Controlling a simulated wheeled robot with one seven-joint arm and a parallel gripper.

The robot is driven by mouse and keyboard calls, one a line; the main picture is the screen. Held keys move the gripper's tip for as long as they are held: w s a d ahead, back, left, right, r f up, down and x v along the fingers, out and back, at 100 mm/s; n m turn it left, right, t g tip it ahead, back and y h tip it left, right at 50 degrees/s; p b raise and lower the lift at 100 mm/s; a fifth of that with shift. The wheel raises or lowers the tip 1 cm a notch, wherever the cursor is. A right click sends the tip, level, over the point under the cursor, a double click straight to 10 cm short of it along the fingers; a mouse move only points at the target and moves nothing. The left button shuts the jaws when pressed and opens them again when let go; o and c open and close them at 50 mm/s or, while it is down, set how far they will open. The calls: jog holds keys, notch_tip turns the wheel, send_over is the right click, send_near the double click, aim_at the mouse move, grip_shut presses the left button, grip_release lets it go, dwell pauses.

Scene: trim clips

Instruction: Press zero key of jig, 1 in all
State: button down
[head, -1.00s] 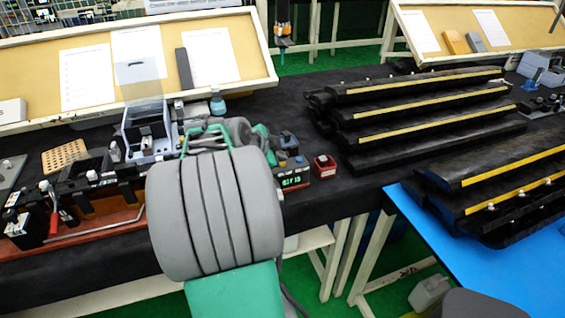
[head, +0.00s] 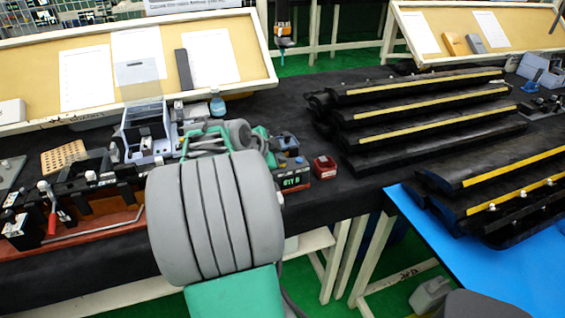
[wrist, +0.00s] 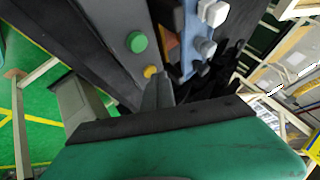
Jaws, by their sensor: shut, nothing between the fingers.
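The jig (head: 122,215), a dark fixture on a red base, lies on the black bench at the left in the head view. A small box with a lit green display (head: 290,182) stands right of my arm. In the wrist view a dark grey panel (wrist: 112,38) carries a round green button (wrist: 137,42) and a smaller yellow button (wrist: 150,71). I cannot read which key is zero. My gripper (wrist: 158,76) is shut and empty, its tips right at the yellow button; I cannot tell whether they touch it. In the head view my own arm hides the gripper.
A small red box (head: 325,167) sits right of the display. Stacked black trim strips with yellow lines (head: 430,115) fill the right of the bench. A blue bottle (head: 217,106) and a grey-white holder (head: 147,130) stand behind my arm.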

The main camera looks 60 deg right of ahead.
jog(key=shift+r, duration=0.8)
jog(key=shift+r, duration=0.1)
notch_tip(320, 180, up, 5)
jog(key=shift+f+p, duration=0.1)
jog(key=shift+p, duration=1.15)
